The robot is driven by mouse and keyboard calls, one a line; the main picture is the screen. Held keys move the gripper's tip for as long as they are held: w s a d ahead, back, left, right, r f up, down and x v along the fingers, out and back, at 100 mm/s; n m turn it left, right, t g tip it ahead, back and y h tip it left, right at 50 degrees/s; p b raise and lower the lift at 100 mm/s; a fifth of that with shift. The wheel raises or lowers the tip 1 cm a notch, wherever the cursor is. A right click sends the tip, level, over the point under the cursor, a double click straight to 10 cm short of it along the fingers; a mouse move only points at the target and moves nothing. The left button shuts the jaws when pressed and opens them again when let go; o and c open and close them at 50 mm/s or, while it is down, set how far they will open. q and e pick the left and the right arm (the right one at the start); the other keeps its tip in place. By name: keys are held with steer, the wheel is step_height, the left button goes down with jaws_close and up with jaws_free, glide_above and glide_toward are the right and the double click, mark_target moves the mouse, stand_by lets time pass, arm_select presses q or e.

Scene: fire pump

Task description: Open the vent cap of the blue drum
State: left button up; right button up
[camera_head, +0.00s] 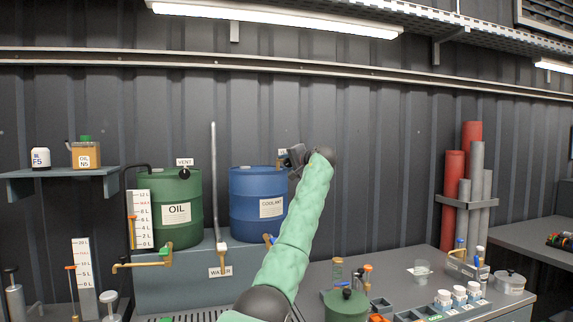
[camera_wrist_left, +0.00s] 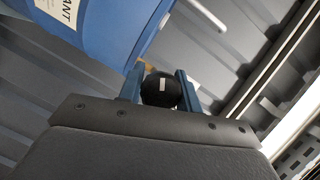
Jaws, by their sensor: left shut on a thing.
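The blue drum (camera_head: 255,195), labelled COOLANT, stands on the grey bench shelf right of the green oil drum. Its side and label also show at the upper left of the left wrist view (camera_wrist_left: 115,25). My left gripper (camera_head: 284,162) is at the drum's upper right edge, with its arm rising from below. In the left wrist view its two blue fingers (camera_wrist_left: 160,88) are shut on a round black vent cap (camera_wrist_left: 160,92) with a white mark. In the head view the gripper hides the cap and most of its label (camera_head: 282,152). My right gripper is not in view.
The green oil drum (camera_head: 182,212) stands to the left with its own black vent cap (camera_head: 184,173). A thin upright pipe (camera_head: 214,170) rises between the drums. Red and grey cylinders (camera_head: 472,180) stand at right. Small containers and a green pot (camera_head: 346,306) crowd the bench front.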

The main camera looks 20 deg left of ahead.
arm_select(q)
steer(key=shift+f, duration=0.25)
steer(key=o, duration=1)
steer(key=shift+r, duration=0.1)
steer(key=b+v, duration=0.2)
steer(key=v, duration=0.5)
steer(key=shift+s+d, duration=0.2)
steer(key=shift+d, duration=0.1)
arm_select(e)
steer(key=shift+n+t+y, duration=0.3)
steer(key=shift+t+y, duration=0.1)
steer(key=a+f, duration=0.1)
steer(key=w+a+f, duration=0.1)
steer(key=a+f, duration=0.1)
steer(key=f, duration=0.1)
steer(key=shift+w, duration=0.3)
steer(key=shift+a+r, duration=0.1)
